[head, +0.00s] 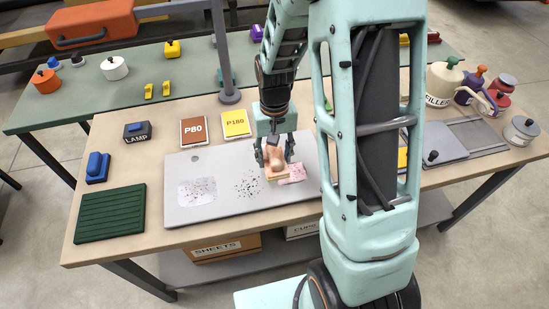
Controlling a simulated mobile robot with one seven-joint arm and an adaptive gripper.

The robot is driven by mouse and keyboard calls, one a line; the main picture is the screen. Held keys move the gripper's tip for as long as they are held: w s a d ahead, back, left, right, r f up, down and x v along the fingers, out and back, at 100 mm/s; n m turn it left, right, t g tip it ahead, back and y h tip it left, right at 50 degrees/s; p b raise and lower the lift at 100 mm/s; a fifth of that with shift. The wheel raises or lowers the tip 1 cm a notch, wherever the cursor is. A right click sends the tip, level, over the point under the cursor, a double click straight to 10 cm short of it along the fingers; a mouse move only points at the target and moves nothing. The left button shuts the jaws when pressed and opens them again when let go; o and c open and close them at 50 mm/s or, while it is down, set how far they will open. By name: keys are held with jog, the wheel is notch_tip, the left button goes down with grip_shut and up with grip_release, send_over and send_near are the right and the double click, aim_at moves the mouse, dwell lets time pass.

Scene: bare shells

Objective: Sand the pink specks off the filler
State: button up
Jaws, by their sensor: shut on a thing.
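A light grey panel (230,214) lies on the wooden-topped bench. It bears a pale patch with dark specks (197,191) at its left and a scatter of dark specks (248,184) in its middle. A patch of pink specks (295,174) shows toward its right. My gripper (274,158) points down over the panel and is shut on a tan sanding block (277,172) with a rounded grip. The block is at the left edge of the pink patch and hides part of it. I cannot tell whether the block touches the panel.
The P80 sheet (194,132) and P180 sheet (236,124) lie behind the panel. A lamp (137,132), a blue block (97,168) and a green ridged mat (110,212) are at left. A filler pot (440,85) stands at right. A grey post (221,60) rises behind the panel.

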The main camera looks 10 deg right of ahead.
jog(key=shift+r+p, duration=0.5)
jog(key=shift+r, duration=0.6)
